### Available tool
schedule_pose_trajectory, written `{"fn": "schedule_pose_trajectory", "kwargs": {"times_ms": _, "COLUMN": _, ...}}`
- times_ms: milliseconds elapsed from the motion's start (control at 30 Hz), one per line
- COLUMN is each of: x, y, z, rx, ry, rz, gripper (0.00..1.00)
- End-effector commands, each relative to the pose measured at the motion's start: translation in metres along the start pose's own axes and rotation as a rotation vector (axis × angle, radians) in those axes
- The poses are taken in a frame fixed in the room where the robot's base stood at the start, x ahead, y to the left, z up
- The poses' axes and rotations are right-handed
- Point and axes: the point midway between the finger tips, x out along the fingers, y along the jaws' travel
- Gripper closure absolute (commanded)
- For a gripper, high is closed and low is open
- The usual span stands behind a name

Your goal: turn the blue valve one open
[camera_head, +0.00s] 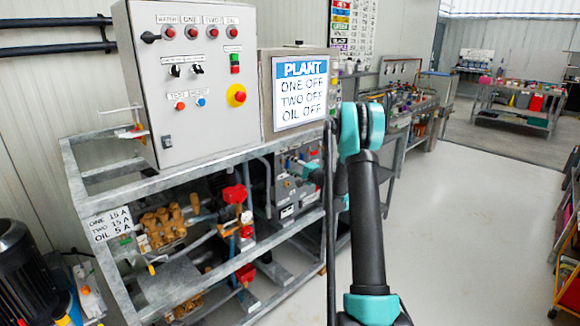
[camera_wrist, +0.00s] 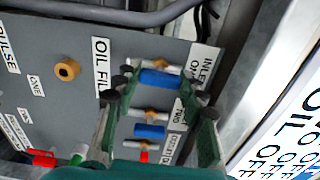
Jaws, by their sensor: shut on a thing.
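A blue valve handle (camera_wrist: 160,78) sits on the grey panel beside the label that reads INLET ONE. In the wrist view my gripper (camera_wrist: 163,90) reaches the panel with one finger at each end of this handle and is shut on it. The handle lies crosswise in the picture, with brass fittings around it. A second blue handle (camera_wrist: 150,131) sits below it, by a label with TWO, between the lower parts of my fingers. In the head view my arm hides much of the panel area, and I cannot make out the fingertips.
The grey panel also has an orange-brown round fitting (camera_wrist: 67,70) and a red handle (camera_wrist: 43,158). A metal frame (camera_head: 185,190) carries the control box (camera_head: 190,80). The PLANT display (camera_head: 300,92) reads ONE OFF, TWO OFF, OIL OFF. Open floor (camera_head: 460,220) lies to the right.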

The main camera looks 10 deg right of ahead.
Motion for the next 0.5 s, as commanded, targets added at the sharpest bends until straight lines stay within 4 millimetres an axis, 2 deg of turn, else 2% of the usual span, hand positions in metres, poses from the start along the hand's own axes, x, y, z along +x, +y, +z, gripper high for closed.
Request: {"fn": "schedule_pose_trajectory", "kwargs": {"times_ms": 500, "x": -0.0008, "y": 0.0012, "z": 0.0009, "rx": -0.058, "ry": -0.002, "rz": 0.002, "gripper": 0.88}}
